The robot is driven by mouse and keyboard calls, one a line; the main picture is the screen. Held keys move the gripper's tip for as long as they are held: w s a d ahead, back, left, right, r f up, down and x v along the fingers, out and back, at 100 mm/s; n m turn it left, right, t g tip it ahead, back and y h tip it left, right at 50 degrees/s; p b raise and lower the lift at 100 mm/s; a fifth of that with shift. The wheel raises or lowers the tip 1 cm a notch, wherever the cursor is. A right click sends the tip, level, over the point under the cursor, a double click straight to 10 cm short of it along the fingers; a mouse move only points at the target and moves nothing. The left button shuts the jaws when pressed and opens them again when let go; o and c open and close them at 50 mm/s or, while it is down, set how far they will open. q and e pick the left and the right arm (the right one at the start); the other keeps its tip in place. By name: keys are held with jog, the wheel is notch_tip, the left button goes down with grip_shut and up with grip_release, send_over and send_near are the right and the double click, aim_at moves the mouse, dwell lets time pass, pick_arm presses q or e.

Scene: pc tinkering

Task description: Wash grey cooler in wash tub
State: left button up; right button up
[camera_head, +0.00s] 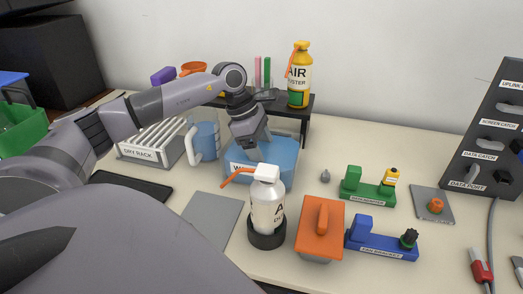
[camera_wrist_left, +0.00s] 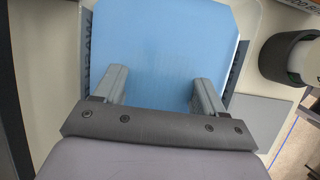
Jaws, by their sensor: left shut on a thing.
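The wash tub (camera_head: 287,163) is a blue, labelled basin behind the spray bottle in the head view. It also fills the middle of the left wrist view (camera_wrist_left: 165,45). My left gripper (camera_head: 254,150) points down into the tub. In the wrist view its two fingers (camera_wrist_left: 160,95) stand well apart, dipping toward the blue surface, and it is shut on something. The held thing, which I take to be the grey cooler, is hidden under the fingers or the blue surface. My right gripper is not in view.
A white spray bottle (camera_head: 267,205) stands close in front of the tub. A blue jug (camera_head: 206,138) and drying rack (camera_head: 155,148) are to its left. A black shelf (camera_head: 304,112) with an air duster (camera_head: 299,80) stands behind. An orange-topped block (camera_head: 310,235) sits right of the bottle.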

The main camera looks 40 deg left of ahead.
pick_arm(q)
jog(key=shift+r, duration=0.15)
notch_tip(320, 180, up, 6)
jog(key=p, duration=0.5)
jog(key=shift+r, duration=0.2)
notch_tip(320, 180, up, 4)
jog(key=p, duration=0.2)
jog(key=shift+f+p, duration=0.25)
jog(key=shift+p, duration=0.15)
dwell(0.7)
notch_tip(320, 180, up, 4)
jog(key=p, duration=0.3)
dwell(0.4)
